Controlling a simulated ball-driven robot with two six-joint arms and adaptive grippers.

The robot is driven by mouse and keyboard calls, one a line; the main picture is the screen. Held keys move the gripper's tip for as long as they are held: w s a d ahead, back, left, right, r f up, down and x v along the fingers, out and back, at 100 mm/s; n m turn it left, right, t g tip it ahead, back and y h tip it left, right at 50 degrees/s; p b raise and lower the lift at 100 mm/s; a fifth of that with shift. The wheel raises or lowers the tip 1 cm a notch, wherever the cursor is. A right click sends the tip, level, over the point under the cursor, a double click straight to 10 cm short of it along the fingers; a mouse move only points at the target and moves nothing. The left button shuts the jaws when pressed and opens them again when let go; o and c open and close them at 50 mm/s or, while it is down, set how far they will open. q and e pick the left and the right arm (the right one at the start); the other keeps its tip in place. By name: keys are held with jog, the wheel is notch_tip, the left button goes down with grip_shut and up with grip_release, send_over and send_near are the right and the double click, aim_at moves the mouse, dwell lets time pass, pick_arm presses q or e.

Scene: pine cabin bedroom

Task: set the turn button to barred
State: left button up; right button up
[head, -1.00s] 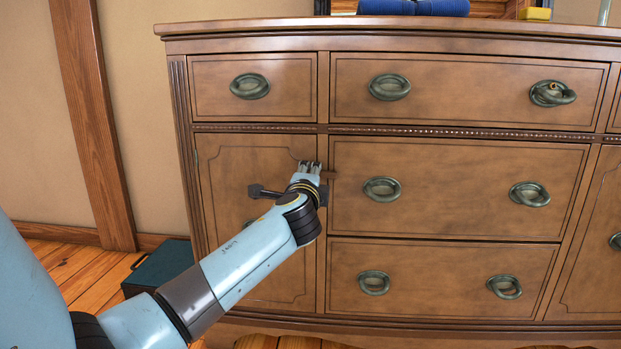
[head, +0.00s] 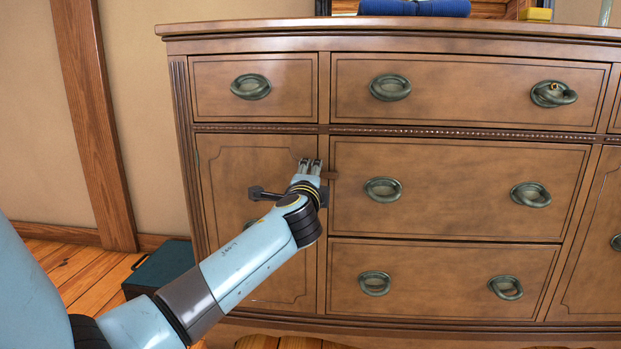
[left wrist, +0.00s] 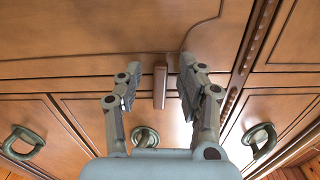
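The turn button (head: 331,174) is a small brown wooden bar on the dresser front, beside the left cabinet door (head: 225,170). In the head view it lies about level, its left part hidden behind my gripper. In the left wrist view the turn button (left wrist: 160,86) crosses the dark seam at the door's edge. My left gripper (head: 310,164) is in front of the door's right edge. The left wrist view shows the gripper (left wrist: 158,92) open, with a finger on each side of the button and visible gaps to it. My right gripper is not in view.
The dresser has several drawers with oval metal handles (head: 382,190) close to the right of my gripper. A folded blue cloth (head: 415,7) lies on top. A dark teal box (head: 158,267) stands on the floor at left.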

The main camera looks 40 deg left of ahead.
pick_arm(q)
jog(key=v, duration=1.1)
jog(key=shift+s, duration=0.4)
jog(key=shift+d, duration=0.1)
